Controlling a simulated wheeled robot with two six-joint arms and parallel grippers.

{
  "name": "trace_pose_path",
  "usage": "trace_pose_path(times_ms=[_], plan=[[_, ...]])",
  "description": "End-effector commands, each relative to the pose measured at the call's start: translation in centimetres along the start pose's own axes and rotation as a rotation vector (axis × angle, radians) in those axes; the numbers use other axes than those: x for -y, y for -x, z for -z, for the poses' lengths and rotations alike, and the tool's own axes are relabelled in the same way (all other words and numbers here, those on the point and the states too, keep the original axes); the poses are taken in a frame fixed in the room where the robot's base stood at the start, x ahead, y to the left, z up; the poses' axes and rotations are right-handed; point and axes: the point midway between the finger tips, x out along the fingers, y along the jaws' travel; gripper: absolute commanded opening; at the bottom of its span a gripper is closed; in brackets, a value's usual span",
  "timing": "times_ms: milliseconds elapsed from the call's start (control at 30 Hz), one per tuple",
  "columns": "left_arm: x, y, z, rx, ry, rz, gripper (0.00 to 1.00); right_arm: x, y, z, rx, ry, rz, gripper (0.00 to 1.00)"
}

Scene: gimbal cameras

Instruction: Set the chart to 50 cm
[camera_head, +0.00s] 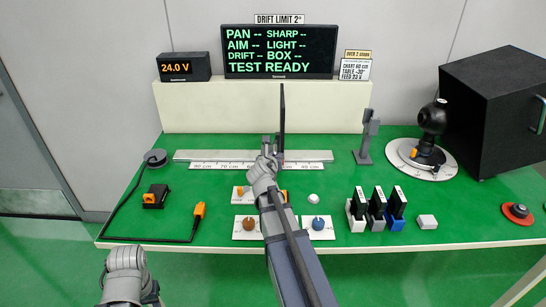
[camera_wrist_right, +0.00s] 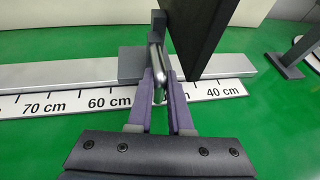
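The chart (camera_head: 282,112) is a dark upright panel, seen nearly edge-on in the head view. It stands on a grey carriage (camera_wrist_right: 130,64) on the silver rail (camera_head: 215,155), over the white scale strip (camera_head: 213,166). It stands between the 60 cm and 40 cm marks; the 50 cm label is hidden behind my gripper. The chart also shows in the wrist view (camera_wrist_right: 196,38). My right gripper (camera_head: 268,150) has its fingers around the chart's upright metal handle (camera_wrist_right: 157,50) and appears shut on it. My left gripper (camera_head: 125,270) is low at the front left; its fingers are not clear.
A display (camera_head: 279,51) reads TEST READY, with dashes for other items. Two knobs, blue (camera_head: 318,224) and brown (camera_head: 249,224), sit near my right forearm. A grey post (camera_head: 365,140), a camera on a round dial (camera_head: 432,125) and a black box (camera_head: 495,110) stand to the right.

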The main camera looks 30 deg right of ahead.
Motion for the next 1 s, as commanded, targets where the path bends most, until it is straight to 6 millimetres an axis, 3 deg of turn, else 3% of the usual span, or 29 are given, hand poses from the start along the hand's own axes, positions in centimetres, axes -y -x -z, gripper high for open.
trace_pose_path(times_ms=[33,233,633,1000], plan=[[0.0,0.0,0.0,0.0,0.0,0.0,0.47,0.0,0.0,0.0,0.0,0.0,0.0,0.24],[0.0,0.0,0.0,0.0,0.0,0.0,0.47,0.0,0.0,0.0,0.0,0.0,0.0,0.47],[0.0,0.3,0.0,0.0,0.0,0.0,0.47,0.0,0.7,-0.1,0.0,0.0,-0.001,0.47],[0.2,2.5,-0.1,0.0,0.0,0.0,0.47,0.1,6.2,-0.2,0.0,0.002,-0.002,0.47]])
